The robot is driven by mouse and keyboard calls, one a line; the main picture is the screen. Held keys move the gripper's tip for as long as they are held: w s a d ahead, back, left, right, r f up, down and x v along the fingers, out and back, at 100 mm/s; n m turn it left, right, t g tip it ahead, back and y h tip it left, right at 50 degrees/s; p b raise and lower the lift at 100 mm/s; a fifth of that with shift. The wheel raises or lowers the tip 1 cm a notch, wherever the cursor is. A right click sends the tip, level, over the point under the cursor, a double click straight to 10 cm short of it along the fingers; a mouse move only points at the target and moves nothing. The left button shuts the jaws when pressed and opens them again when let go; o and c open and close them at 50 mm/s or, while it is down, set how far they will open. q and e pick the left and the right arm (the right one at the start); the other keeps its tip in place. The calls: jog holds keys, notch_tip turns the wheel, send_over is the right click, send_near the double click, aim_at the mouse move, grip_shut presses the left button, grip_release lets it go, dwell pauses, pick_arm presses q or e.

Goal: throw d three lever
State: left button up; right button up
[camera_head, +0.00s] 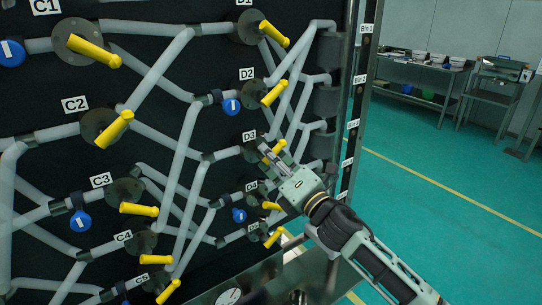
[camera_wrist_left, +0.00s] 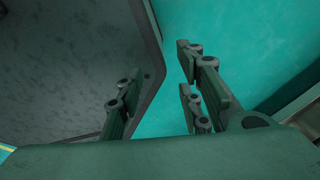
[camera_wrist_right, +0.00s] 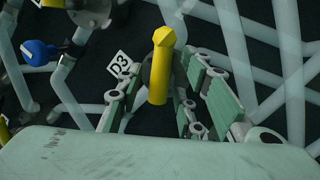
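The D3 lever (camera_head: 274,151) is a yellow handle on a dark round hub, just right of the D3 label (camera_head: 249,135). My right gripper (camera_head: 270,158) is at this lever. In the right wrist view the yellow D3 lever (camera_wrist_right: 160,68) stands between the spread fingers of my right gripper (camera_wrist_right: 160,95), with the D3 label (camera_wrist_right: 119,65) to its left. Gaps show between the lever and the fingers, so they look open around it. My left gripper (camera_wrist_left: 155,90) is open and empty in the left wrist view, beside a dark panel and above green floor. It is not in the head view.
The D2 lever (camera_head: 274,93) is above and the D4 lever (camera_head: 271,206) is close below. A metal post with bin labels (camera_head: 354,124) stands right of the board. Green floor (camera_head: 440,190) is clear at right.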

jog(key=shift+w+a+r, duration=0.1)
grip_shut()
pick_arm(q)
jog(key=shift+w+d, duration=0.25)
jog(key=shift+w, duration=0.2)
